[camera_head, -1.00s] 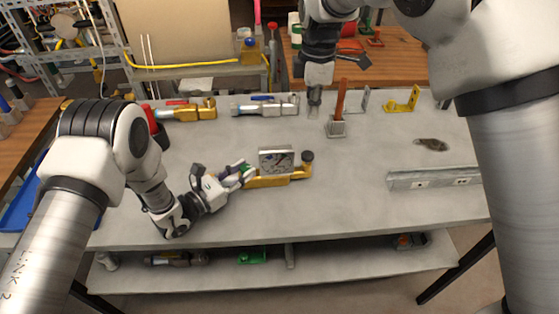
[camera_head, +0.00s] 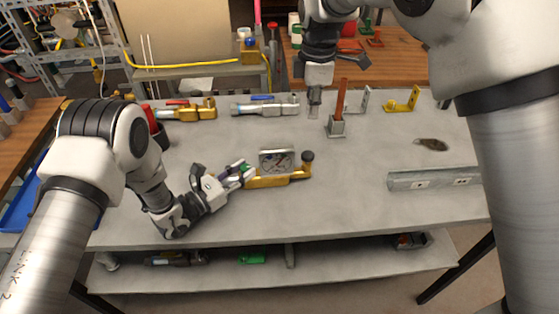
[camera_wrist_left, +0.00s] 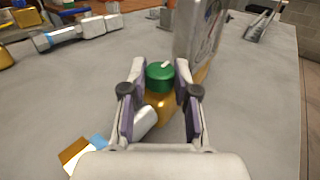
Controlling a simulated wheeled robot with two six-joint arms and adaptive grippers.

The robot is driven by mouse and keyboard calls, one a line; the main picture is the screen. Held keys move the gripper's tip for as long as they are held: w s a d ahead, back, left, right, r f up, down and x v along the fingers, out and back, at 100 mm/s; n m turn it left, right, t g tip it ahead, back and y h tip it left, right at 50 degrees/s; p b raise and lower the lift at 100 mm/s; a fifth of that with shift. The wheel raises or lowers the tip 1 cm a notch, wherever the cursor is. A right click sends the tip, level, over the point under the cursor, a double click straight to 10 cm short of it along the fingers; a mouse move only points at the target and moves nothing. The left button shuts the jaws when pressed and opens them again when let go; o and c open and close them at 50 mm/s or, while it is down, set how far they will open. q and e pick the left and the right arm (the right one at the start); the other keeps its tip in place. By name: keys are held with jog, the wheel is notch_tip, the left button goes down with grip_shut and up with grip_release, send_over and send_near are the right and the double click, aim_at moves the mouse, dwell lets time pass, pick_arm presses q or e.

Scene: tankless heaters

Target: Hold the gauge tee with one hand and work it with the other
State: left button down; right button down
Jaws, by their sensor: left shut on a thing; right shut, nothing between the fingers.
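The gauge tee has a brass body (camera_head: 268,182), a square grey gauge (camera_head: 276,161) standing on it and a dark round knob (camera_head: 307,157) at its right end. A green cap (camera_wrist_left: 160,75) is at its near end in the left wrist view, between my fingers. My left gripper (camera_head: 243,173) is shut on the tee's left end, with the brass (camera_wrist_left: 160,104) below the cap. My right gripper (camera_head: 314,108) points down above the back of the table, apart from the tee. It is shut and empty.
Behind the tee lie a brass valve piece (camera_head: 188,111) and a silver one (camera_head: 265,107). An orange-handled tool stands in a grey holder (camera_head: 336,127) near my right gripper. A grey metal channel (camera_head: 433,179) lies at the right. The table between tee and channel is clear.

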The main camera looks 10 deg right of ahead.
pick_arm(q)
jog(key=c, duration=0.8)
grip_release()
